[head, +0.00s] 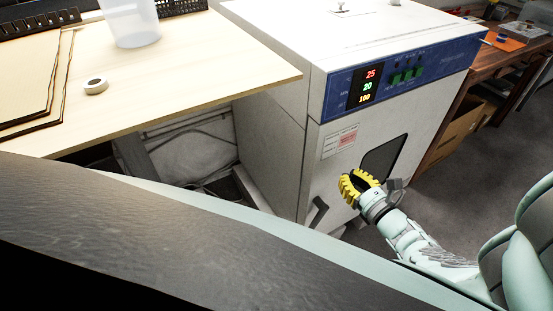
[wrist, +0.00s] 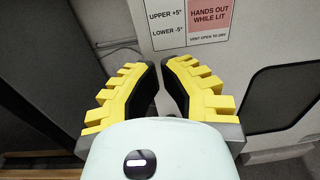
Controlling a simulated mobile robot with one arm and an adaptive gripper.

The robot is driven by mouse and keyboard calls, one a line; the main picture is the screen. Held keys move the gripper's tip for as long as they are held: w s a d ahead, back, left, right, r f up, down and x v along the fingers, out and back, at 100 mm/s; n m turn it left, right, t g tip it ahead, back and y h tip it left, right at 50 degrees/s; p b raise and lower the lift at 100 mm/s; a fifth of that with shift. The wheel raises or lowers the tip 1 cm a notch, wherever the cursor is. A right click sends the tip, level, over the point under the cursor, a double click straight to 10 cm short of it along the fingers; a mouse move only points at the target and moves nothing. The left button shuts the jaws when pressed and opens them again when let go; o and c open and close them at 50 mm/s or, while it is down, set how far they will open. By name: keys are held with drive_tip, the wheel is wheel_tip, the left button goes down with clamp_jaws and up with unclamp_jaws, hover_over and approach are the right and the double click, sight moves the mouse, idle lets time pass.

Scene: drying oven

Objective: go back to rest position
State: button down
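My gripper (head: 356,180) has yellow ribbed fingers with black inner pads. In the head view it is in front of the drying oven, beside the dark door window. In the wrist view the two fingertips (wrist: 160,66) are a small gap apart, with nothing seen between them. The white drying oven (head: 270,130) has a blue panel (head: 420,80) with lit red, green and yellow numbers. Its dark window (head: 384,158) and a dark handle (head: 318,212) show on the front, which looks closed. The window also shows in the wrist view (wrist: 282,98).
A light wooden table (head: 200,75) stands at the left, bearing a translucent container (head: 132,22), a tape roll (head: 95,85) and boards (head: 30,80). A brown wooden bench (head: 500,62) is beyond the oven. Grey floor (head: 455,165) is open at the right.

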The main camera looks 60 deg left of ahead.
drive_tip(key=shift+s+d+p, duration=0.15)
drive_tip(key=shift+d+p, duration=0.25)
drive_tip(key=shift+d, duration=2.05)
